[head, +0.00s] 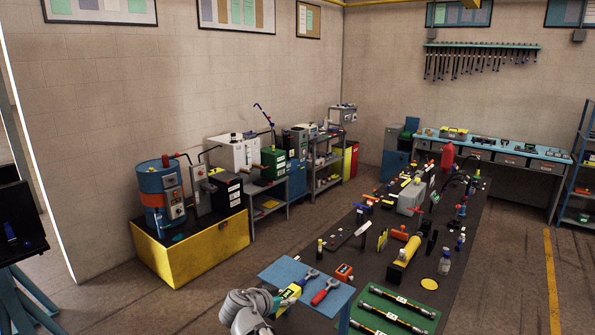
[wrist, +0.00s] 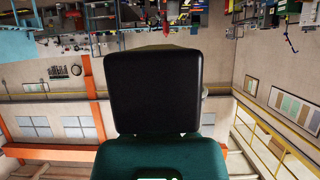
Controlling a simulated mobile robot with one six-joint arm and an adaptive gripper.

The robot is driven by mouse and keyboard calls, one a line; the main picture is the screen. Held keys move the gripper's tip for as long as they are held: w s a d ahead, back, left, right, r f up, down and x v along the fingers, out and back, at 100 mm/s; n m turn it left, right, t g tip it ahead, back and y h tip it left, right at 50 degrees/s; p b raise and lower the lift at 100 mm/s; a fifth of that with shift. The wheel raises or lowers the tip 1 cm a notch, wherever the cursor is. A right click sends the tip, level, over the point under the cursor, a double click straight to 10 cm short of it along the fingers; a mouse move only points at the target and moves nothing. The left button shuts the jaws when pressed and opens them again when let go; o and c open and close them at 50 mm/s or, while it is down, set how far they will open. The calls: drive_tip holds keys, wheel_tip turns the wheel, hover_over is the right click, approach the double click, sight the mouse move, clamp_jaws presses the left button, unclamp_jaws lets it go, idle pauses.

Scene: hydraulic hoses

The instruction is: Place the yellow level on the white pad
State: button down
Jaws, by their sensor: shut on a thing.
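My gripper (head: 279,303) is at the bottom of the head view, at the near left corner of the blue table. It is shut on a yellow piece with green and black parts, which I take to be the yellow level (head: 291,291); its far end is hard to tell from the tools behind it. In the wrist view a black block (wrist: 154,92) fills the middle, close to the lens, with a green part (wrist: 160,158) below it. The fingertips are not clear there. I cannot make out a white pad for certain in either view.
The blue table (head: 335,299) carries a grey-headed wrench, a red-handled wrench (head: 325,291) and a small orange-red box (head: 344,272). A long dark bench (head: 466,245) behind it is crowded with tools and bottles. A green tray (head: 383,301) with rods lies at its near end.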

drive_tip(key=shift+s+f+b, duration=0.25)
drive_tip(key=shift+s+b, duration=0.05)
drive_tip(key=shift+b, duration=0.1)
drive_tip(key=shift+w+f+b, duration=0.25)
drive_tip(key=shift+f+b, duration=0.05)
drive_tip(key=shift+f, duration=0.2)
drive_tip(key=shift+s+d+f+b, duration=0.1)
drive_tip(key=shift+s+f+b, duration=0.05)
drive_tip(key=shift+f+b, duration=0.35)
wheel_tip(320, 180, down, 16)
drive_tip(key=b, duration=1.6)
drive_tip(key=shift+a+f, duration=0.1)
drive_tip(key=shift+a, duration=0.1)
